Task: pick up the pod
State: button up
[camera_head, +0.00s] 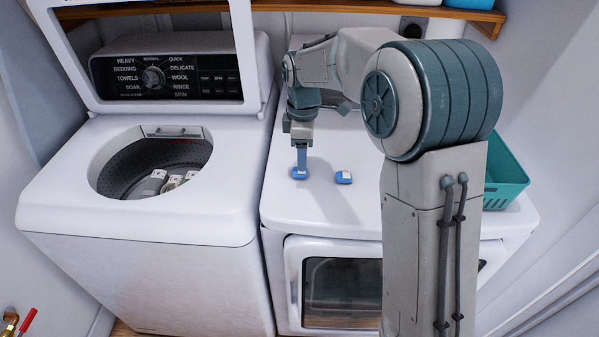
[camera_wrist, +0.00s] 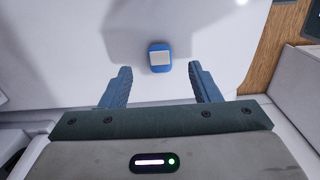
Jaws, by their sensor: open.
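Two small blue-and-white pods lie on the white dryer top (camera_head: 330,215). The left pod (camera_head: 299,174) is right at my gripper's fingertips in the head view. The right pod (camera_head: 343,177) lies a short way to its right. My gripper (camera_head: 301,165) points down at the left pod, with its fingers open. In the wrist view, one blue pod with a pale square centre (camera_wrist: 159,57) shows just beyond the fingertips, midway between the spread fingers of my gripper (camera_wrist: 163,72). Nothing is held. I cannot tell the exact height of the fingertips above the dryer top.
At left stands a washer (camera_head: 140,225) with its lid up and several pale items in the drum. A teal basket (camera_head: 507,178) sits at the dryer's right side, partly behind my arm. A wooden shelf (camera_head: 340,6) runs along the back. The dryer's front top is clear.

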aim_at(302, 176)
notch_tip(302, 176, down, 5)
jog(key=shift+a+f+p, duration=0.1)
jog(key=shift+f+p, duration=0.05)
jog(key=shift+p, duration=0.15)
jog(key=c, duration=1.1)
jog(key=shift+o, duration=0.2)
jog(key=shift+r, duration=0.65)
notch_tip(302, 176, up, 3)
jog(key=shift+f, duration=0.2)
jog(key=d+r+b, duration=0.1)
jog(key=d+r, duration=0.6)
jog(key=d, duration=0.4)
jog(key=shift+s+d, duration=0.3)
jog(key=shift+d, duration=0.05)
